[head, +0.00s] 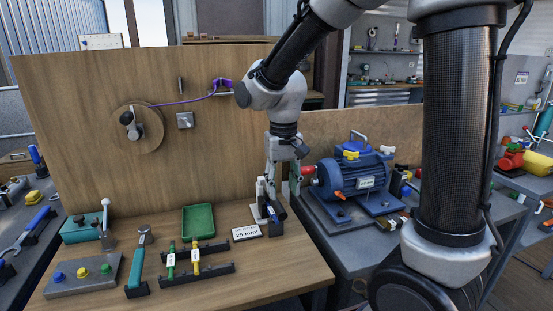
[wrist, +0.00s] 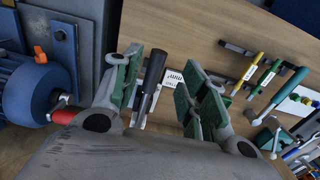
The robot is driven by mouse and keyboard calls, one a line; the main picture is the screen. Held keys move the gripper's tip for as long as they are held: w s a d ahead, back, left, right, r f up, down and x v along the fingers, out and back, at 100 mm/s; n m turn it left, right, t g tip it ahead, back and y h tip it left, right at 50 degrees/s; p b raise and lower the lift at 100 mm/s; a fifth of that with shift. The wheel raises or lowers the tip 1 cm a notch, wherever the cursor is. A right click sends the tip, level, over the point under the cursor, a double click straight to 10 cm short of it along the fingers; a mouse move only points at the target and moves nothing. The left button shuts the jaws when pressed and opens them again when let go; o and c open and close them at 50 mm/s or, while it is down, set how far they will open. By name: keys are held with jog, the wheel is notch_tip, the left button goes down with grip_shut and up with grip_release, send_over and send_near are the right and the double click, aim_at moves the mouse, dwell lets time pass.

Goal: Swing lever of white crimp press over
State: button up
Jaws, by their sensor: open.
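The white crimp press (head: 260,192) stands near the right end of the wooden bench, below my gripper and partly hidden by it. In the wrist view its lever shows as a black grip (wrist: 154,72) on a pale shaft, tilted a little. My gripper (head: 282,178) points down over the press. In the wrist view its green-padded fingers (wrist: 165,82) are open, one on each side of the black grip. A gap shows between the grip and both fingers. The rest of the press is mostly hidden behind my gripper body.
A "25 mm²" sign (head: 247,232) lies just left of the press. A green tray (head: 198,220) and a rack with green and yellow tools (head: 195,262) are further left. A blue motor (head: 352,176) stands close on the right. A wooden panel (head: 75,100) rises behind.

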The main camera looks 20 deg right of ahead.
aim_at(283, 212)
jog(key=shift+f, duration=4)
jog(key=shift+f, duration=0.1)
jog(key=c, duration=0.7)
jog(key=shift+c, duration=0.2)
